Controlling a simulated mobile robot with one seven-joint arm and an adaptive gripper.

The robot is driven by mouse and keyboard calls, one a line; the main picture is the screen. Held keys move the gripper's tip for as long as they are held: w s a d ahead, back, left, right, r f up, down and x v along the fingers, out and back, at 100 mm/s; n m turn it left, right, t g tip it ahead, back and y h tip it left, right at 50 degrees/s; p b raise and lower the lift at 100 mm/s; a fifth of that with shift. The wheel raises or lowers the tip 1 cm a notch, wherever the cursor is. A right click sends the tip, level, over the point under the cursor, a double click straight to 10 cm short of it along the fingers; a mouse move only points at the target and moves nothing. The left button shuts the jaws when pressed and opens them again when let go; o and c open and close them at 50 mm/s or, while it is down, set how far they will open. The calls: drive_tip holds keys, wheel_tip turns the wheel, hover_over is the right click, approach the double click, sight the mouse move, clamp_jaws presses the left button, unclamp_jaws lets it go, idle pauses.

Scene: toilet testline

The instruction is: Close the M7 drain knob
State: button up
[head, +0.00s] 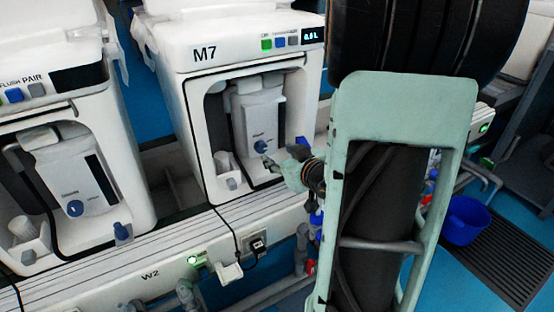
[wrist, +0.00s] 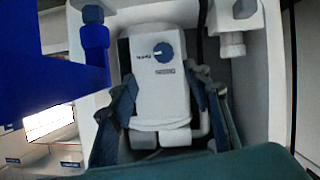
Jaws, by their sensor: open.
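The M7 unit (head: 205,54) is a white housing with an open recess. A pale container (head: 259,116) stands in the recess, with a round blue knob (head: 261,146) on its front. The wrist view shows the knob (wrist: 163,52) upside down, with a pale pointer line and small lettering too blurred to read surely. My gripper (head: 274,160) is just to the right of and below the knob in the head view. In the wrist view my gripper (wrist: 163,78) is open and empty. Its two fingers flank the container's front, apart from the knob.
A blue fitting (head: 302,142) sits at the recess's right edge; a large blue part (wrist: 95,45) fills the wrist view's upper left. A similar unit (head: 100,160) stands to the left. A white ledge (head: 170,245) runs below. A blue bucket (head: 465,220) stands right.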

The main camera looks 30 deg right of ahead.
sight(262, 149)
drive_tip(key=x, duration=0.9)
drive_tip(key=shift+w+a+f, duration=0.2)
drive_tip(key=shift+a+f, duration=0.15)
drive_tip(key=shift+f, duration=0.15)
drive_tip(key=shift+w+f, duration=0.1)
drive_tip(key=shift+w, duration=0.5)
drive_tip(key=shift+c, duration=0.7)
drive_tip(key=c, duration=1)
